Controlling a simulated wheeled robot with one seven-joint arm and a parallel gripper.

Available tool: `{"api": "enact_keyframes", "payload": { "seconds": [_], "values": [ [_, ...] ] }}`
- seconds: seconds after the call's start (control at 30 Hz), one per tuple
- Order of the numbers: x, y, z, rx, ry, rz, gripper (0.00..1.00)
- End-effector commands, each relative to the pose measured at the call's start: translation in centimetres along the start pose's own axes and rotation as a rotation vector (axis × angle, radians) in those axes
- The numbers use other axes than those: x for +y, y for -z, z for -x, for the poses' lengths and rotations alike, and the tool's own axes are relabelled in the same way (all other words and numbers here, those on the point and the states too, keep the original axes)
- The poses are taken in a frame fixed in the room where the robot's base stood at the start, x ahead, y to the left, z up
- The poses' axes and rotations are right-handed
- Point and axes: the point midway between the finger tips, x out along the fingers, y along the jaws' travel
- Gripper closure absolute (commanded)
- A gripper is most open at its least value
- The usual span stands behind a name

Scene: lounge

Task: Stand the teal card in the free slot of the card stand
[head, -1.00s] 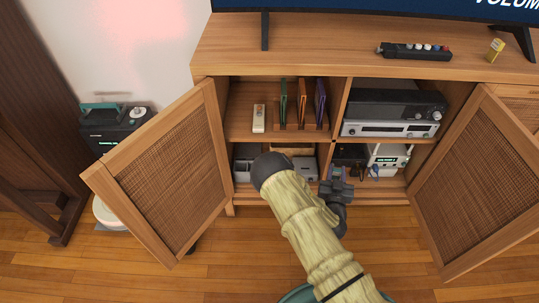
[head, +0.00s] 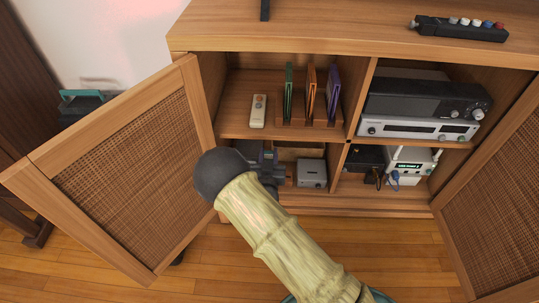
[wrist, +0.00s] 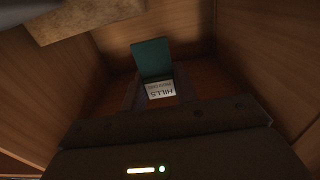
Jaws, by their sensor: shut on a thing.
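The teal card (wrist: 152,58) shows in the wrist view, with a white printed label at its near end. My gripper (wrist: 157,90) is shut on it at the label end. In the head view my gripper (head: 264,168) is at the front of the lower left compartment, partly behind my arm, and the card is hidden there. The wooden card stand (head: 309,122) is on the shelf above, up and to the right of my gripper. It holds a green card (head: 288,92), an orange card (head: 310,92) and a purple card (head: 333,97) upright.
A pale remote (head: 258,111) lies left of the stand. A small grey box (head: 311,174) is in the lower left compartment. The left door (head: 120,170) and right door (head: 490,190) stand open. A divider separates the stand from the audio units (head: 415,128) at right.

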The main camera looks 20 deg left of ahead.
Motion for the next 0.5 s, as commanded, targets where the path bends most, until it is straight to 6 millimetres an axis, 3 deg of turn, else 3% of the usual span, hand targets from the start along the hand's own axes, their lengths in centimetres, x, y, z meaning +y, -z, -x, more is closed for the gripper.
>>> {"api": "enact_keyframes", "payload": {
  "seconds": [0.5],
  "values": [
    [0.2, -1.4, -0.1, 0.000, -0.003, 0.001, 0.92]
  ]
}}
